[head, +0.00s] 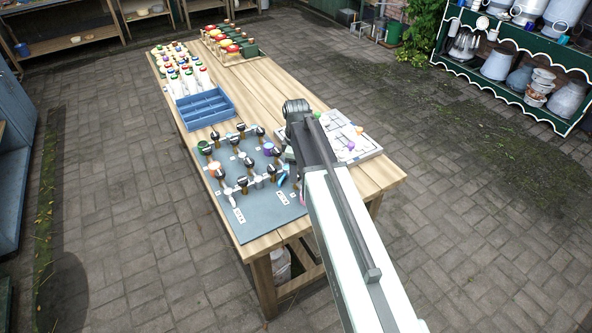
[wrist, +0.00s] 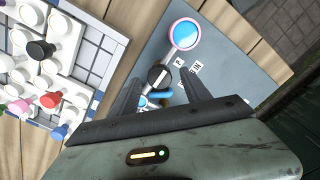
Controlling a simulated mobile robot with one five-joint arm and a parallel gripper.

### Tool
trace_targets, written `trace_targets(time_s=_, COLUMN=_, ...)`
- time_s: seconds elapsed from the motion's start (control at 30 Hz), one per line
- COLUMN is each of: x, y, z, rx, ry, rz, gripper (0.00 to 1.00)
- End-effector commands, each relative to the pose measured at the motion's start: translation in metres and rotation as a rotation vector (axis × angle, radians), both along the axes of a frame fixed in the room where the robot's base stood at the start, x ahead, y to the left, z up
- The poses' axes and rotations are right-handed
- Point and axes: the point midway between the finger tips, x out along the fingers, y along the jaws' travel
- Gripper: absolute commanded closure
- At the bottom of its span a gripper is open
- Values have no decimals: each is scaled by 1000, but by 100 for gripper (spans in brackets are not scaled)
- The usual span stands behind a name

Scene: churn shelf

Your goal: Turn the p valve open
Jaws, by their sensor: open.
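A grey valve panel (head: 256,205) lies on the table, with several black-topped valves on it. In the wrist view the panel (wrist: 222,60) carries small white labels (wrist: 196,68); one seems to read P, but the print is too small to be sure. A round black valve knob (wrist: 160,77) with a white mark sits by these labels, a blue part (wrist: 160,95) just below it. My gripper (wrist: 160,88) is open, its dark fingers to either side of the knob. I cannot tell whether they touch it. In the head view my arm hides part of the panel's right side.
A pink-ringed blue disc (wrist: 185,34) stands just beyond the knob. A white board with coloured pegs (wrist: 45,60) lies beside the panel. A blue tray (head: 207,109) and bottles (head: 183,72) stand farther along the wooden table (head: 262,90).

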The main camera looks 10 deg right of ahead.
Motion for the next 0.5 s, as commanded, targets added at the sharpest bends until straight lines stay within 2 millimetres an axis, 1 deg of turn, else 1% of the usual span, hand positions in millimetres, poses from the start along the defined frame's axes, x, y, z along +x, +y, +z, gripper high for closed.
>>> trace_targets(time_s=0.03, x=0, y=0, z=15, rx=0, ry=0, rz=0, gripper=44)
trace_targets(time_s=0.2, x=0, y=0, z=48, rx=0, ry=1, rz=0, gripper=44)
trace_targets(time_s=0.3, x=-1, y=0, z=63, rx=0, ry=1, rz=0, gripper=44)
trace_targets(time_s=0.4, x=-1, y=0, z=69, rx=0, ry=1, rz=0, gripper=44)
trace_targets(time_s=0.5, x=-1, y=0, z=67, rx=0, ry=1, rz=0, gripper=44)
